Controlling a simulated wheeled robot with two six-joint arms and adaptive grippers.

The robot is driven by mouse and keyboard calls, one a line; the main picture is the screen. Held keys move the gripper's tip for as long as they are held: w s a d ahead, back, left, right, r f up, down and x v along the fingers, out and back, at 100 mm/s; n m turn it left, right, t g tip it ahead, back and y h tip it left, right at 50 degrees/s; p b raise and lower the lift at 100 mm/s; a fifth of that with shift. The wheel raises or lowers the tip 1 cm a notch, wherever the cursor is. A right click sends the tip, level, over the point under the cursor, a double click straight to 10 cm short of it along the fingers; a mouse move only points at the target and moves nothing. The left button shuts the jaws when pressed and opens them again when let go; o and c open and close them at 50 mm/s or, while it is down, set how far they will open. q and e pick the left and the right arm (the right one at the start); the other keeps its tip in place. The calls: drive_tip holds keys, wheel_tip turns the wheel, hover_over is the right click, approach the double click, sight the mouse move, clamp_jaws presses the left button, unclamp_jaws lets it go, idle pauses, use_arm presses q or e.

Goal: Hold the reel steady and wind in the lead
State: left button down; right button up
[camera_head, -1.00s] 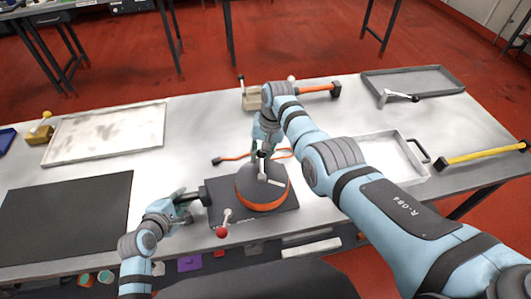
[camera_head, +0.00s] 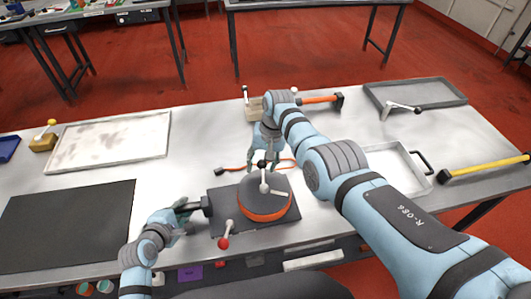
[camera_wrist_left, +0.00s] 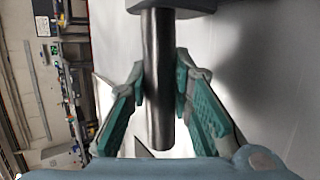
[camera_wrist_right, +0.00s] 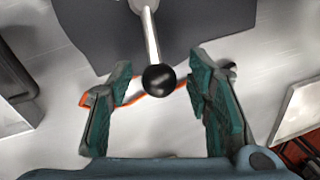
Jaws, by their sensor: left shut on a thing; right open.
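The reel (camera_head: 265,203) is a dark drum with orange lead around it, on a dark base plate (camera_head: 290,233). My left gripper (camera_head: 181,209) is shut on the plate's black side handle (camera_wrist_left: 158,85), which sits between its pads in the left wrist view. The reel's crank ends in a black knob (camera_wrist_right: 158,79). My right gripper (camera_wrist_right: 160,75) is open, its fingers on either side of the knob and apart from it. The loose orange lead (camera_head: 240,167) lies on the table behind the reel, with a black plug (camera_head: 219,171) at its left end.
A red-knobbed lever (camera_head: 224,242) stands at the plate's front left. A dark mat (camera_head: 65,225) and a pale tray (camera_head: 110,145) lie left. A light tray (camera_head: 428,188), a grey tray (camera_head: 455,98) and a yellow-handled bar (camera_head: 485,166) lie right.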

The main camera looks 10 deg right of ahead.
wheel_tip(320, 180, up, 11)
drive_tip(key=d, duration=0.2)
drive_tip(key=shift+s+r, duration=0.15)
drive_tip(key=shift+s, duration=0.25)
drive_tip(key=shift+d, duration=0.1)
drive_tip(key=f+n+t, duration=0.1)
drive_tip(key=f+n, duration=0.1)
drive_tip(key=f, duration=0.2)
drive_tip(key=a+f+n+y, duration=0.1)
drive_tip(key=f+n, duration=0.2)
drive_tip(key=f, duration=0.1)
drive_tip(key=a+f+n+t, duration=0.1)
drive_tip(key=f+n, duration=0.2)
drive_tip(key=shift+w+a+f+t+y, duration=0.1)
drive_tip(key=shift+w+f+t+y, duration=0.2)
drive_tip(key=shift+w+f+y, duration=0.1)
drive_tip(key=shift+c, duration=0.2)
clamp_jaws()
